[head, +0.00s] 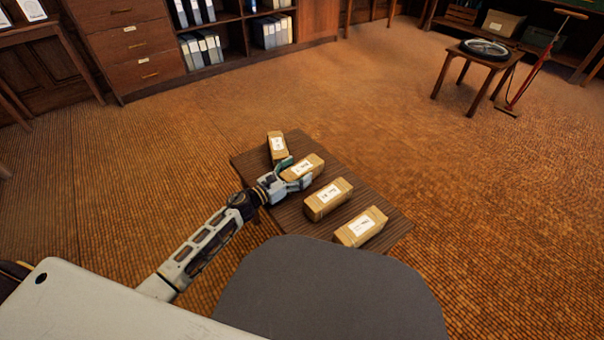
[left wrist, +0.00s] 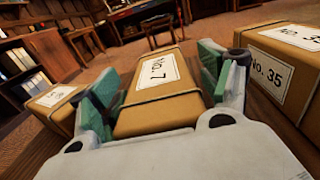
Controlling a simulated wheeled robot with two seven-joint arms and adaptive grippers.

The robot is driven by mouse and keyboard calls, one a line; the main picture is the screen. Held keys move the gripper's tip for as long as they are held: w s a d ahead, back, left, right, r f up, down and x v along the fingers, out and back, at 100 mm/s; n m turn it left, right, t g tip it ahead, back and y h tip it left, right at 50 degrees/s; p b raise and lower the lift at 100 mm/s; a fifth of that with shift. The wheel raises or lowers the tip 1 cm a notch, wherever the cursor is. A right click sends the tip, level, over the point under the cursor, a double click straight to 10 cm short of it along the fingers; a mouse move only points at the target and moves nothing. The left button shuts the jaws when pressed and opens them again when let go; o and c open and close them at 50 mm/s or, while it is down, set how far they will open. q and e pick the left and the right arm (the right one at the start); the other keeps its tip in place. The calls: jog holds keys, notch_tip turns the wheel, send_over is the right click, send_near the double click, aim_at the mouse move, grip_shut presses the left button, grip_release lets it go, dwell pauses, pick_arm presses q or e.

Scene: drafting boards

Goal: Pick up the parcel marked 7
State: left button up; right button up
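The parcel marked No. 7 (left wrist: 153,82) is a brown box with a white label and string. My right gripper is in neither view.
A parcel marked No. 35 (left wrist: 283,62) stands close on the right in the wrist view. Other parcels lie at the mat's back (head: 277,146), middle (head: 329,200) and front (head: 361,229). A low stool (head: 472,66) and a red pump (head: 533,72) stand far right. Carpet around is clear.

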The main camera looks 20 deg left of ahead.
pick_arm(q)
jog(key=c, duration=1)
jog(key=shift+c, duration=0.3)
jog(key=shift+w+r, duration=0.1)
jog(key=shift+r, duration=0.15)
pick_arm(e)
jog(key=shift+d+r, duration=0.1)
